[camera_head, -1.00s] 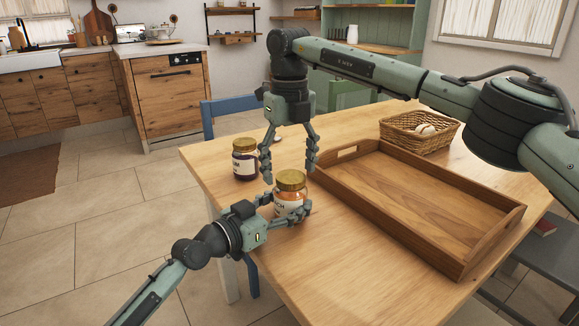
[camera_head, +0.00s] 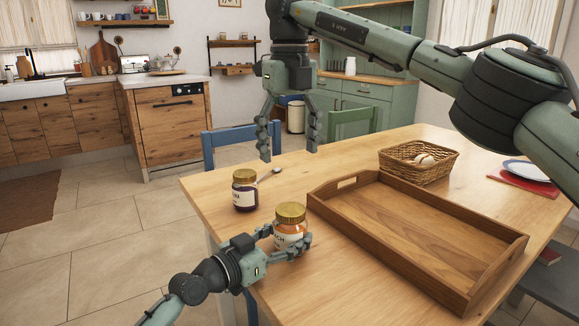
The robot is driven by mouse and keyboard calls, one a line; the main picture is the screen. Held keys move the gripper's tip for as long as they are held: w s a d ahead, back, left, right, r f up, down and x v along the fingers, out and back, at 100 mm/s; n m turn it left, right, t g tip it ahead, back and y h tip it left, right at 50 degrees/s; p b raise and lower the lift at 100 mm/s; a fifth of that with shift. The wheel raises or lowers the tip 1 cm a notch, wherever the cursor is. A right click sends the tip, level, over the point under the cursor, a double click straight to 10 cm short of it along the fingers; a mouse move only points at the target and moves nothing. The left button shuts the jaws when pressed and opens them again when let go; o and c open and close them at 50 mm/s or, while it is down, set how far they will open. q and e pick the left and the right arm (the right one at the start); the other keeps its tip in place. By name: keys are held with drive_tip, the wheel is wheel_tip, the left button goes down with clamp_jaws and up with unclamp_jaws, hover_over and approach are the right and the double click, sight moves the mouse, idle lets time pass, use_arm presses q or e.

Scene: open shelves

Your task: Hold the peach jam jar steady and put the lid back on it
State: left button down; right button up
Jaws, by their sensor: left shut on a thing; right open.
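The peach jam jar (camera_head: 290,230) stands upright on the wooden table, with orange contents and a partly visible label. Its gold lid (camera_head: 291,213) sits on top of the jar and looks level; I cannot tell how tight it is. My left gripper (camera_head: 302,245) is shut around the jar's body from the left, below the lid. My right gripper (camera_head: 289,153) hangs above and behind the jar, fingers pointing down, open and empty, clear of the lid.
A wooden tray (camera_head: 420,215) lies close on the right. A wicker basket (camera_head: 415,165) and a plate on a red napkin (camera_head: 525,175) are farther right.

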drive_tip(key=shift+r, duration=0.3)
use_arm(q)
drive_tip(key=shift+c, duration=2)
unclamp_jaws()
drive_tip(key=shift+s+a, duration=0.1)
drive_tip(key=v, duration=1.1)
drive_tip(key=shift+s+a+r, duration=0.1)
drive_tip(key=shift+s+a, duration=0.15)
